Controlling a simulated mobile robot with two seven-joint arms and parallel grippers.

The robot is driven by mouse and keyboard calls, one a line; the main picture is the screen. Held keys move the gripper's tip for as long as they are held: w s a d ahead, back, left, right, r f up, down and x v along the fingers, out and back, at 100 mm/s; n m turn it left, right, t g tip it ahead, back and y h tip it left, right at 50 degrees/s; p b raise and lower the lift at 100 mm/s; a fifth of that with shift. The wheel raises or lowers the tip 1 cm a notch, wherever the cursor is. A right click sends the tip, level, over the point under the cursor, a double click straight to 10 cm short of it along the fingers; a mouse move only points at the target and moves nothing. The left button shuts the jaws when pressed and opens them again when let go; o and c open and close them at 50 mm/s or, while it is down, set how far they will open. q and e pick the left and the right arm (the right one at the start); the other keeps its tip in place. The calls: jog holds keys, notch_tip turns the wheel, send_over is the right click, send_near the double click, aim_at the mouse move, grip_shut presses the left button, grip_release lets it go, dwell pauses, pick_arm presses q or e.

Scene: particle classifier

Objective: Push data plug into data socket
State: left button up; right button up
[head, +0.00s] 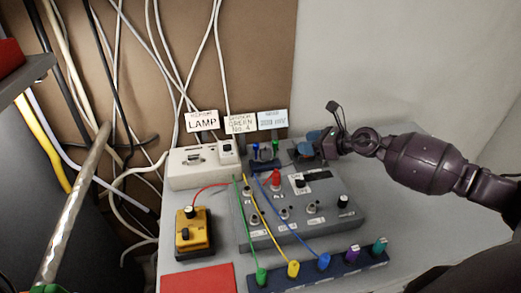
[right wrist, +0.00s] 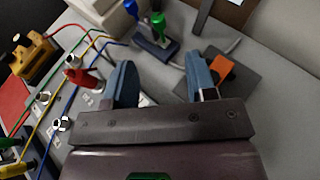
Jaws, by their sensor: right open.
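My right gripper (head: 308,149) is at the back right corner of the grey control box (head: 335,186). In the right wrist view its two blue fingers (right wrist: 160,68) are spread apart, with nothing held between them. A small dark block holding a blue and a green plug (right wrist: 155,42) lies just beyond the fingertips; the block also shows in the head view (head: 265,160). A dark flat piece with an orange patch (right wrist: 222,68) is beside the right-hand finger, partly hidden by it. I cannot tell which piece is the data plug or data socket. My left gripper is not in view.
A beige box (head: 190,173) stands behind, with label cards (head: 202,121) above it. A yellow box (head: 193,235) and a red mat (head: 198,279) are at left. A strip of coloured plugs (head: 335,270) lies in front, with wires crossing the control box. Clear tabletop is at right.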

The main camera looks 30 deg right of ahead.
aim_at(277, 142)
jog(key=shift+b+x, duration=0.5)
jog(key=shift+x, duration=4.55)
jog(key=shift+r, duration=0.2)
jog(key=shift+c, duration=0.3)
grip_shut()
